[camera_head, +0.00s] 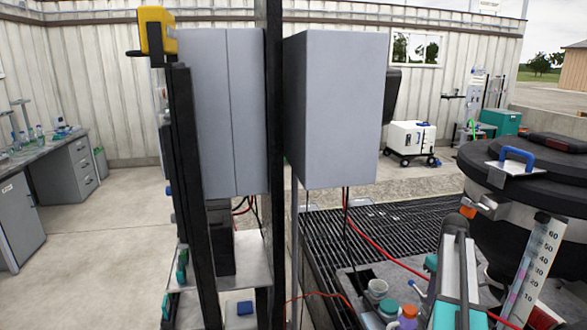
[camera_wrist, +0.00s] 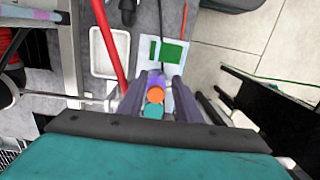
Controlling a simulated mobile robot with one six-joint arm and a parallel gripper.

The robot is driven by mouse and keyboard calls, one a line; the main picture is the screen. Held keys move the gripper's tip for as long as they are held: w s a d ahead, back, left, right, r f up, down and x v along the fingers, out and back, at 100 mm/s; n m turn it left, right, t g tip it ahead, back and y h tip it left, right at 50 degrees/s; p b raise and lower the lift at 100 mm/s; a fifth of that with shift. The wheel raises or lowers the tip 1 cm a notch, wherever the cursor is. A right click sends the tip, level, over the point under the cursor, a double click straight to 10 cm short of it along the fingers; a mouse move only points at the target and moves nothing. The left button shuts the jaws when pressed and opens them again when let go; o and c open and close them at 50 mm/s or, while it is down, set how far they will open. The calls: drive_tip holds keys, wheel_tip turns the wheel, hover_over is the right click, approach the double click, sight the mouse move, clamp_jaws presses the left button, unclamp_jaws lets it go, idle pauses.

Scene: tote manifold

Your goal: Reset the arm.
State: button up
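My gripper (camera_wrist: 164,78) shows in the wrist view as two grey fingers with a gap between them, above a dark bar and a wide teal body. Nothing is clearly held. An orange cap (camera_wrist: 155,96), a teal cap (camera_wrist: 153,111) and something purple show in the gap. I cannot tell how far they are from the fingers. I cannot make out my gripper there.
Grey cabinets (camera_head: 335,110) on dark posts fill the middle of the head view. A dark round lidded vessel (camera_head: 530,195) stands at right, with a graduated scale beside it. A white tray (camera_wrist: 110,52) and red hose (camera_wrist: 106,40) lie near the fingers. Open floor (camera_head: 100,240) shows at left.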

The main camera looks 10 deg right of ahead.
drive_tip(key=s+a+f+g+b, duration=0.1)
drive_tip(key=s+a+f+b, duration=0.15)
drive_tip(key=a+f, duration=1.25)
drive_tip(key=s+a+f+g+b, duration=0.15)
drive_tip(key=s+a+f, duration=0.25)
drive_tip(key=a+f, duration=1.1)
drive_tip(key=s+a+f+g+b, duration=0.1)
drive_tip(key=s+a+f, duration=0.6)
drive_tip(key=s, duration=0.4)
drive_tip(key=s+a+f+g+b, duration=0.1)
drive_tip(key=s+a+f, duration=0.7)
drive_tip(key=s+f, duration=0.2)
drive_tip(key=shift+s+f+g+h+b, duration=0.25)
drive_tip(key=shift+s+g+h+b, duration=0.1)
drive_tip(key=shift+s, duration=0.5)
drive_tip(key=shift+s+a, duration=0.1)
drive_tip(key=shift+s, duration=0.05)
